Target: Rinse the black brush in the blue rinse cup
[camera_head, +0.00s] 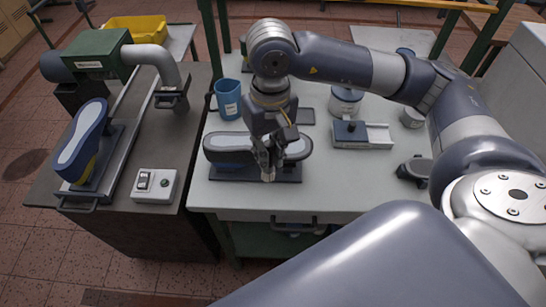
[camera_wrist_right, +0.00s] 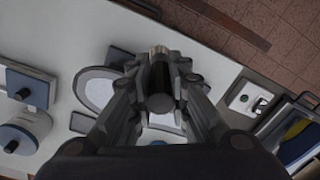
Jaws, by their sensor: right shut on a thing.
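The blue rinse cup (camera_head: 228,100) stands upright near the back left of the white table, with a pale label on its side. My right gripper (camera_head: 267,152) is over the shoe last on the table, to the right of and nearer than the cup. It is shut on the black brush (camera_wrist_right: 160,82), whose dark handle and metal collar show between the fingers in the wrist view. In the head view the fingers hide most of the brush; its pale lower end (camera_head: 267,174) shows below them. The brush is apart from the cup. My left gripper is not in view.
The shoe last (camera_head: 221,146) lies sole up on a dark stand (camera_head: 230,172). A white jar (camera_head: 344,102) and a grey tray (camera_head: 376,136) with a blue block stand to the right. A darker bench at left holds another blue last (camera_head: 80,140) and a switch box (camera_head: 155,185).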

